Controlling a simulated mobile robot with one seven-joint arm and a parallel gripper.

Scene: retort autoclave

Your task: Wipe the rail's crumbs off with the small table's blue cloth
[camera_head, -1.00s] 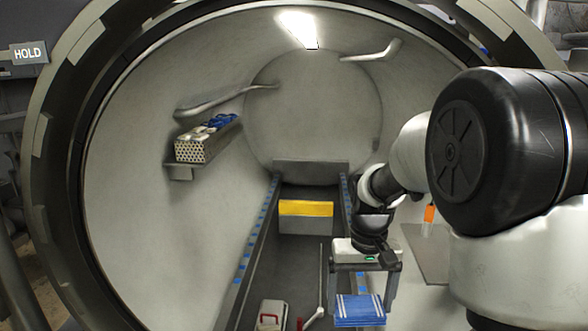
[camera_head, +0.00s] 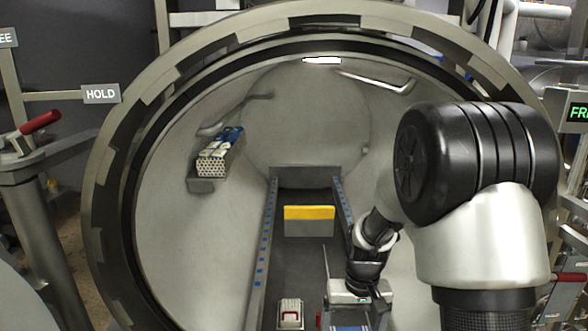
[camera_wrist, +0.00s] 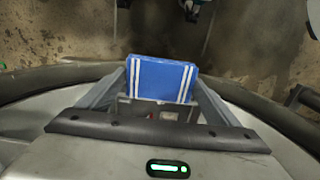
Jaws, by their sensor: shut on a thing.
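My gripper (camera_head: 350,318) is low in the head view, in front of the vessel's floor. It is shut on the folded blue cloth with white stripes (camera_wrist: 160,79), which sits between the two fingers in the wrist view. Only the cloth's upper part (camera_head: 350,328) shows at the head view's bottom edge. Inside the round vessel, a left rail (camera_head: 267,235) and a right rail (camera_head: 346,205) run toward the back, both with blue marks. The gripper overlaps the near right rail in the picture. Crumbs cannot be made out. The small table is not identifiable.
A yellow-topped box (camera_head: 309,222) stands between the rails at the back. A left wall shelf (camera_head: 203,186) carries a perforated bundle. The vessel's thick round rim (camera_head: 113,170) surrounds the opening. Red-handled equipment (camera_head: 40,124) stands left outside.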

